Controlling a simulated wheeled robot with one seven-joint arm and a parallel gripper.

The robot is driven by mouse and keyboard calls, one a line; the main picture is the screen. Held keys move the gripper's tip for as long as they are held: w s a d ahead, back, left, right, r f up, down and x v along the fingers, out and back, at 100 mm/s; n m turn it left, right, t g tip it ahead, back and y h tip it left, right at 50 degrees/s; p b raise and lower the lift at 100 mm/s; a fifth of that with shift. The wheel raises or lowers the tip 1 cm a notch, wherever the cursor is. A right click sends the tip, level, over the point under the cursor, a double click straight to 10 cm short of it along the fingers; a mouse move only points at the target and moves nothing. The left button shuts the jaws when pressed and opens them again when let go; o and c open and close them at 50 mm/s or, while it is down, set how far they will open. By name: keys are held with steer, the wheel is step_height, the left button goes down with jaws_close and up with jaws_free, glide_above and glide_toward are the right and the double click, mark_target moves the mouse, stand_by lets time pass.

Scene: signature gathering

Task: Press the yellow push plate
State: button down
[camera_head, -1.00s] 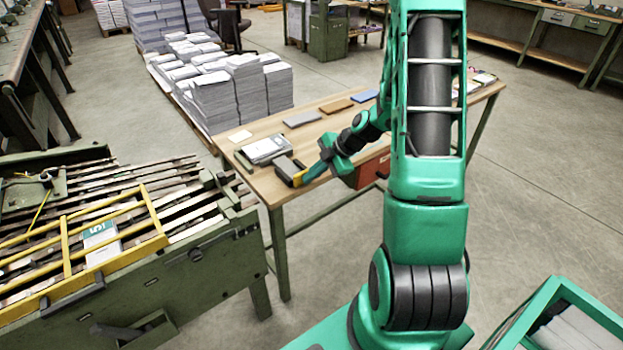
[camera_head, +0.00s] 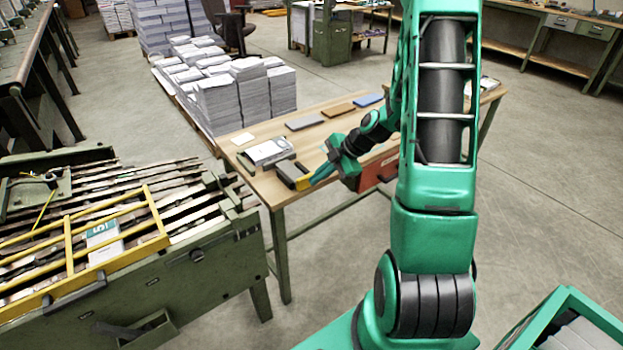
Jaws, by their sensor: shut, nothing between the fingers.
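The yellow push plate (camera_head: 304,183) is on the front end of a small dark grey device (camera_head: 289,171) at the near left edge of the wooden table. My gripper (camera_head: 313,181) is shut and empty. It reaches in from the right, with its teal fingertips right at the plate. At this size I cannot tell whether they touch it or stop just short. The fingers partly cover the plate's right side.
The wooden table (camera_head: 262,185) also holds a white-and-grey item (camera_head: 269,152), a paper slip (camera_head: 243,139) and grey, brown and blue pads (camera_head: 304,122). A red drawer (camera_head: 371,178) hangs under it. A green machine with a yellow frame (camera_head: 160,230) stands left. Paper stacks (camera_head: 217,98) stand behind.

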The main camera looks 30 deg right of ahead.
steer(key=v, duration=0.8)
steer(key=shift+s+d, duration=0.15)
steer(key=shift+s, duration=0.05)
steer(key=shift+f, duration=0.15)
stand_by(0.9)
steer(key=s+a+r+m+g+h, duration=0.1)
steer(key=s+r+m, duration=0.3)
steer(key=s+m, duration=0.4)
steer(key=s+a+r+m+g+h, duration=0.2)
steer(key=s+r+m, duration=0.2)
steer(key=s+m, duration=0.4)
steer(key=s+a+r+m+g+h, duration=0.1)
steer(key=s+a+r+m+g, duration=0.1)
steer(key=s+r+m, duration=0.2)
steer(key=s+m, duration=0.3)
steer(key=s, duration=0.4)
steer(key=shift+a+m+g+h, duration=0.3)
steer(key=shift+a+m+h, duration=0.1)
